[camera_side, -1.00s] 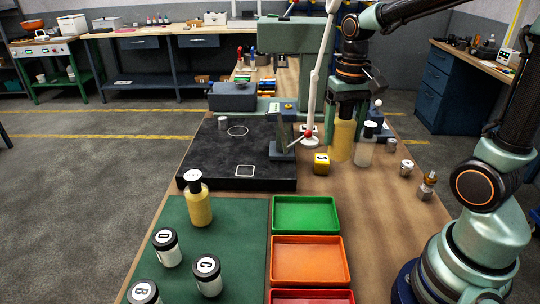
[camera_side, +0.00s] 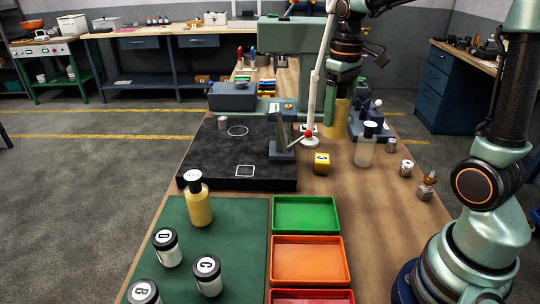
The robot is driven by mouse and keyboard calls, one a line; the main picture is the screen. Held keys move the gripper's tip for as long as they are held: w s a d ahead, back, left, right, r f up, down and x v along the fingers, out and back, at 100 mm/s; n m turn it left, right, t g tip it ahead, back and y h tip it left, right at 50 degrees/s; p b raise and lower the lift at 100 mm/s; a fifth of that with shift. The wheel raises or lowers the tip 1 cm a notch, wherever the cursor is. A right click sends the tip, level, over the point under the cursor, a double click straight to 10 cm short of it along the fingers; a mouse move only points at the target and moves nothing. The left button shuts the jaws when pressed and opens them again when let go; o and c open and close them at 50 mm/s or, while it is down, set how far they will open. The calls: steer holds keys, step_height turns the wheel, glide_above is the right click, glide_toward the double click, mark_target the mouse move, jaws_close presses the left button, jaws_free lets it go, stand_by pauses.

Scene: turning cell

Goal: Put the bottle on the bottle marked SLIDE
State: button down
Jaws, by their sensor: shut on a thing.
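My gripper (camera_side: 343,90) is shut on a yellow bottle (camera_side: 336,118) near the back of the brown bench. The bottle is upright; my gripper hides its top, and I cannot tell whether its base touches the bench. A pale bottle with a black cap (camera_side: 365,150) stands in front and to the right of it. Another yellow bottle with a black neck and white top (camera_side: 198,204) stands on the green mat (camera_side: 232,255). I cannot read the word SLIDE on any bottle.
A machine with a white lever (camera_side: 316,95) stands just left of my gripper. Lettered jars (camera_side: 167,248), a black plate (camera_side: 215,165), and green (camera_side: 307,229) and orange (camera_side: 345,275) trays are nearer.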

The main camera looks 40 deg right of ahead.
mark_target(334, 134)
step_height(334, 134, down, 19)
steer(key=shift+r, duration=0.2)
stand_by(0.4)
jaws_free()
steer(key=shift+f, duration=0.15)
step_height(334, 134, up, 12)
steer(key=shift+f, duration=0.2)
steer(key=shift+a+r, duration=0.2)
steer(key=shift+r, duration=0.4)
steer(key=s+a+r+t, duration=0.5)
steer(key=s+a+r, duration=0.2)
steer(key=a, duration=0.3)
steer(key=shift+r+t, duration=0.3)
steer(key=shift+r, duration=0.45)
